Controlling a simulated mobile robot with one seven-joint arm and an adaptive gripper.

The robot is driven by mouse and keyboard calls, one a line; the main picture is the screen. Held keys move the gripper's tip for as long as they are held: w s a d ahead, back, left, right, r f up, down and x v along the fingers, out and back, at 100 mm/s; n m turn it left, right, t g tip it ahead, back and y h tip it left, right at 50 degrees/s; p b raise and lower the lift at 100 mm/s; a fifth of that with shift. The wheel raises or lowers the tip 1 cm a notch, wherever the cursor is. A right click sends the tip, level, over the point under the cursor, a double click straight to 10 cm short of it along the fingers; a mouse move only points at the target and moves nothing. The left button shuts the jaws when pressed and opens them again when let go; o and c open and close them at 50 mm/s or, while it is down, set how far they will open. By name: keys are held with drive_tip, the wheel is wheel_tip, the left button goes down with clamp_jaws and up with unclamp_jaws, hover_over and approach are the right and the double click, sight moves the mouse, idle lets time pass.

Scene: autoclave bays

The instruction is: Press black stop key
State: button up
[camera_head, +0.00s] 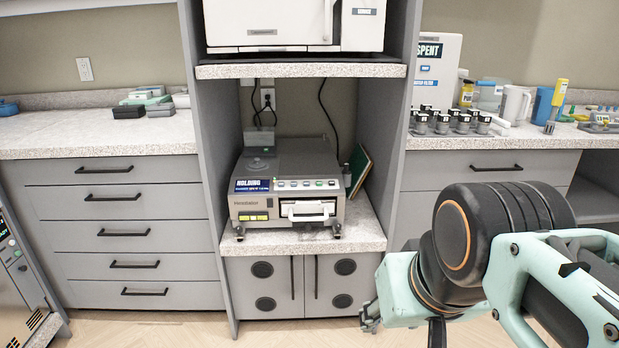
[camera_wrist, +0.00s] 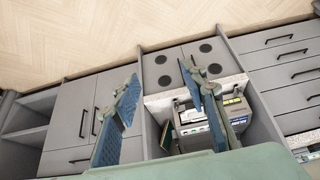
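A grey tabletop unit (camera_head: 289,190) stands in the middle bay, with a blue display (camera_head: 252,185) reading "HOLDING". A row of small keys (camera_head: 306,184) runs along its front, right of the display; they are too small for me to tell which is the black stop key. A white handle (camera_head: 308,211) sits below the keys. The unit also shows in the wrist view (camera_wrist: 201,122), partly behind one finger. My gripper (camera_wrist: 162,98) is open and empty, well apart from the unit. In the head view it is mostly hidden by my arm, low and right of the unit.
A white appliance (camera_head: 265,24) sits on the shelf above, and bay walls stand on both sides. A green book (camera_head: 358,170) leans right of the unit. Several dark-capped jars (camera_head: 441,122) stand on the right counter. The floor (camera_head: 280,333) in front is clear.

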drive_tip(key=shift+r+p, duration=1.65)
drive_tip(key=shift+r, duration=0.95)
wheel_tip(320, 180, up, 27)
drive_tip(key=p, duration=3)
drive_tip(key=shift+f, duration=0.2)
drive_tip(key=shift+c, duration=0.4)
clamp_jaws()
